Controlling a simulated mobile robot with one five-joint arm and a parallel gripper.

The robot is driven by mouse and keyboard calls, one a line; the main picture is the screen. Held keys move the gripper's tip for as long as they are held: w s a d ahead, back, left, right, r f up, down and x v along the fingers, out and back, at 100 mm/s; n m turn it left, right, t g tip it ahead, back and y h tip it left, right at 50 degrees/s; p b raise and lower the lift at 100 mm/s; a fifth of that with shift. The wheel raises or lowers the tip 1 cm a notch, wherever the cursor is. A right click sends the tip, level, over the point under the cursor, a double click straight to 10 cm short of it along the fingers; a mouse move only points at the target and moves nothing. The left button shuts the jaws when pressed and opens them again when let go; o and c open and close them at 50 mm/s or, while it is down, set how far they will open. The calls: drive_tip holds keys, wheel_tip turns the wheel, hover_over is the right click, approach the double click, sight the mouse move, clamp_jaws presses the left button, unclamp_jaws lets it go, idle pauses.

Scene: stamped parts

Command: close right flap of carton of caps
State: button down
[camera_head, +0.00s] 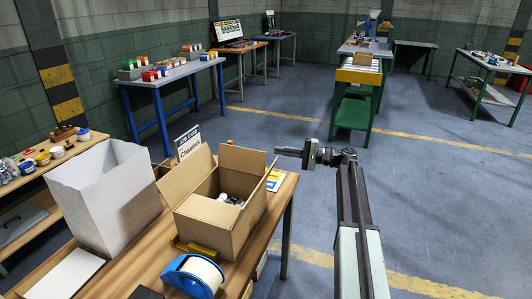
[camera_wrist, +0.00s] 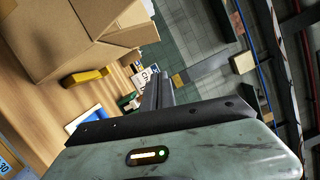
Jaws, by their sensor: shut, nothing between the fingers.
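An open brown carton (camera_head: 207,222) stands on the wooden bench with several white and dark caps (camera_head: 231,200) inside. Its left flap (camera_head: 186,176) slants up and outward, and its back flap (camera_head: 242,161) is raised. The right flap is seen nearly edge-on along the right rim, so its exact angle is hard to tell. My gripper (camera_head: 280,152) is shut and empty, beyond the carton's right back corner and apart from it, fingers pointing left. In the wrist view the shut fingers (camera_wrist: 157,90) point toward the background, with the carton (camera_wrist: 62,35) at upper left.
A tall white bin (camera_head: 105,200) stands left of the carton, and a blue tape dispenser (camera_head: 195,276) in front. A yellow piece (camera_wrist: 85,76) lies by the carton. A sign (camera_head: 188,142) stands behind it. The floor right of the bench (camera_head: 283,205) is open.

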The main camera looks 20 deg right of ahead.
sight(241, 160)
drive_tip(key=a+r+p, duration=0.1)
drive_tip(key=a, duration=1)
drive_tip(key=shift+w+r, duration=0.2)
drive_tip(key=shift+r, duration=0.15)
